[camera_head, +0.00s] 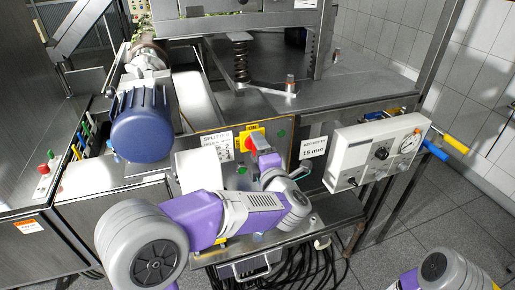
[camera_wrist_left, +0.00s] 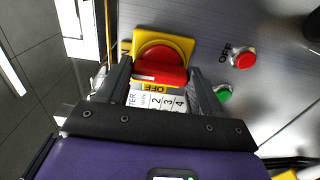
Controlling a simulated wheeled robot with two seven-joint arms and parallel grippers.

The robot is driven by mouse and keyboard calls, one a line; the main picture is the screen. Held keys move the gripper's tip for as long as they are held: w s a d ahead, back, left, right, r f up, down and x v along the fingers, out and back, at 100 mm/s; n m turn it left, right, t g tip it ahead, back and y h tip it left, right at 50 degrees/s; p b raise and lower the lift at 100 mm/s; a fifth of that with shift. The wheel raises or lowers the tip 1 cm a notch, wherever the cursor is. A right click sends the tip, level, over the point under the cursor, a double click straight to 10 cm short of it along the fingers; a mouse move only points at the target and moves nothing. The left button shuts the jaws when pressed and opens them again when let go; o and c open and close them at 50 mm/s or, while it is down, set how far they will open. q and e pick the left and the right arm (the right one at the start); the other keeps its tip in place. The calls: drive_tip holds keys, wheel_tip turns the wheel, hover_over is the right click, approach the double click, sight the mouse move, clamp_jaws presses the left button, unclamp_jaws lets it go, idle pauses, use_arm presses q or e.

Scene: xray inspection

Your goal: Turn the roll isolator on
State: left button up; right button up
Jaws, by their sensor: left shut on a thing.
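The roll isolator is a red rotary handle (camera_head: 252,146) on a yellow plate (camera_head: 243,137), fixed to the steel machine panel. In the left wrist view the red handle (camera_wrist_left: 160,73) lies crosswise between my fingers, with the yellow plate (camera_wrist_left: 183,43) behind it. OFF is printed below the handle there, and lettering that looks like ON is at its left. My left gripper (camera_wrist_left: 161,78) is shut on the red handle, one finger on each side. In the head view my purple and grey left wrist partly hides it. My right gripper is out of view; only part of that arm shows.
A red button (camera_wrist_left: 243,58) and a green button (camera_wrist_left: 222,93) sit beside the isolator. A white control box (camera_head: 350,150) with a gauge stands to the right. A blue motor (camera_head: 150,124) is at the left. Black cables (camera_head: 305,268) hang below the panel.

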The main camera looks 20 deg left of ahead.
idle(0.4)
use_arm(q)
drive_tip(key=o, duration=1.1)
drive_tip(key=shift+c, duration=0.2)
drive_tip(key=shift+s+d, duration=0.1)
drive_tip(key=v, duration=0.7)
drive_tip(key=shift+s, duration=0.2)
drive_tip(key=shift+d+r, duration=0.1)
